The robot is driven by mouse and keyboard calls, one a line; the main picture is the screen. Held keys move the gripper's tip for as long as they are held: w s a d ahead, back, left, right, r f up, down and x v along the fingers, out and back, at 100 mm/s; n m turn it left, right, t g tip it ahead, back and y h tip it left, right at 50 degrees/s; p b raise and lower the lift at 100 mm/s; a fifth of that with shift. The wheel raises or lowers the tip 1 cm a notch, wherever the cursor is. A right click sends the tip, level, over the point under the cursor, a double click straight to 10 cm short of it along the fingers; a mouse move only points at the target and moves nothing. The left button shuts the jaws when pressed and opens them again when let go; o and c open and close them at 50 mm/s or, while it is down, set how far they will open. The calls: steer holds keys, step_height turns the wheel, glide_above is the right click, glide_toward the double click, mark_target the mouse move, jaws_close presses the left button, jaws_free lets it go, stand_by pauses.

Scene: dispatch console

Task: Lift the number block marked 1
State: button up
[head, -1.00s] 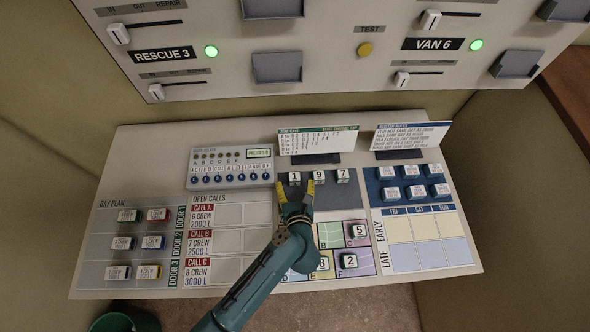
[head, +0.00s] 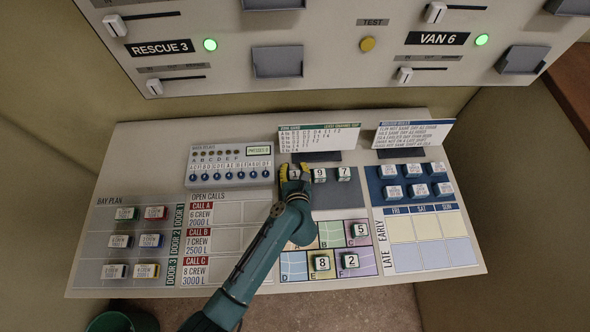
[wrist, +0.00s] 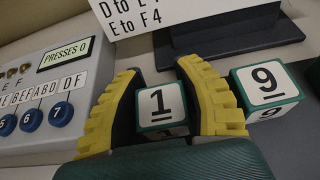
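The number block marked 1 (wrist: 160,106) is a white-faced cube with green edges. In the wrist view it sits between the two yellow ribbed fingers of my gripper (wrist: 165,108). A dark gap shows between the left finger and the block, and the right finger is very near the block's right side. Contact cannot be made out. In the head view my gripper (head: 295,172) is over the block 1 (head: 294,175), at the left end of the top row on the dark grey pad. The block appears to rest on the pad.
The block marked 9 (wrist: 267,85) stands just right of my right finger, and block 7 (head: 344,174) is beyond it. The relay box (head: 231,165) is close on the left. A standing card (head: 320,138) is behind. The grey pad (head: 345,199) is bare in front of blocks 9 and 7.

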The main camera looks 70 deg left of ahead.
jaws_close()
stand_by(0.3)
